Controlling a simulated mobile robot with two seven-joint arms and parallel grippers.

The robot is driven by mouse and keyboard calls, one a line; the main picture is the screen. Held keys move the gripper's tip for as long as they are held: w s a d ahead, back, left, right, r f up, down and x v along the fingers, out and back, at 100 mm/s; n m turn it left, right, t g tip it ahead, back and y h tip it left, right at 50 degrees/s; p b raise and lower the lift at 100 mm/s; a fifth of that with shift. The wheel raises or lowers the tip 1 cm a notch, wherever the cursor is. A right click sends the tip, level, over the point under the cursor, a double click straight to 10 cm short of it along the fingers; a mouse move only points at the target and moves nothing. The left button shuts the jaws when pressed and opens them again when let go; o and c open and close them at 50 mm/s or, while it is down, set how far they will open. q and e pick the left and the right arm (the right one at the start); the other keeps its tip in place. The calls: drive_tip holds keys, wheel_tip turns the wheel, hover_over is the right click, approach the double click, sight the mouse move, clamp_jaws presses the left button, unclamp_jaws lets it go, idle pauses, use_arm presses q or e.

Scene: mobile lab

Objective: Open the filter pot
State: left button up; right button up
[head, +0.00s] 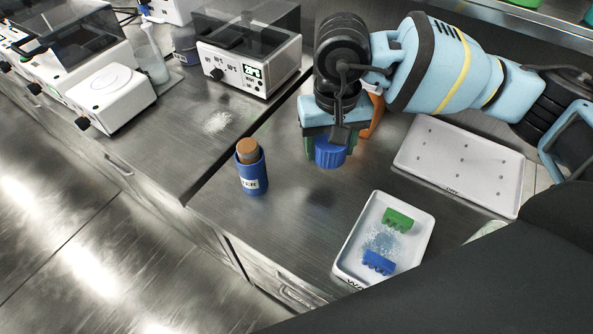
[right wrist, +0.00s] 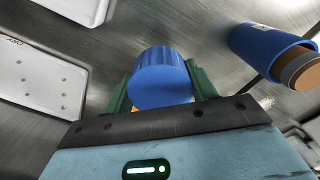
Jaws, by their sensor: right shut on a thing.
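The blue filter pot (head: 246,182) stands upright on the steel bench, left of my right gripper. Its white label is partly readable, its top is open, and a brown cylinder (head: 247,149) sticks up out of it. The pot also shows at the right of the right wrist view (right wrist: 262,46). My right gripper (head: 326,146) is shut on a ribbed blue lid (head: 330,155), held between green fingers to the right of the pot and apart from it. The lid fills the middle of the right wrist view (right wrist: 160,74). My left gripper is not in view.
A white tray (head: 349,266) with a green and a blue comb-like piece lies at the front. A white dotted tray (head: 475,178) lies at the right. An orange thing (head: 375,112) is partly hidden behind my gripper. A heater box (head: 245,62) stands behind. Bench around the pot is clear.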

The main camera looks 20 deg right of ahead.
sight(288, 170)
drive_tip(key=w+a+r+m+p, duration=0.3)
drive_tip(key=w+a+m+p, duration=0.2)
drive_tip(key=a+m, duration=0.2)
drive_tip(key=shift+s+d+f, duration=0.1)
drive_tip(key=shift+f, duration=2.5)
drive_tip(key=shift+s+d+f, duration=0.1)
drive_tip(key=shift+f, duration=2.45)
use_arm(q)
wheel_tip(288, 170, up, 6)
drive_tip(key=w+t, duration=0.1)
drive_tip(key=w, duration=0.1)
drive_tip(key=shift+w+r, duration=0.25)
use_arm(e)
drive_tip(key=shift+f, duration=0.15)
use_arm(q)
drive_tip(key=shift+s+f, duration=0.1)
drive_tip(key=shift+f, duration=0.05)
use_arm(e)
drive_tip(key=o, duration=1.1)
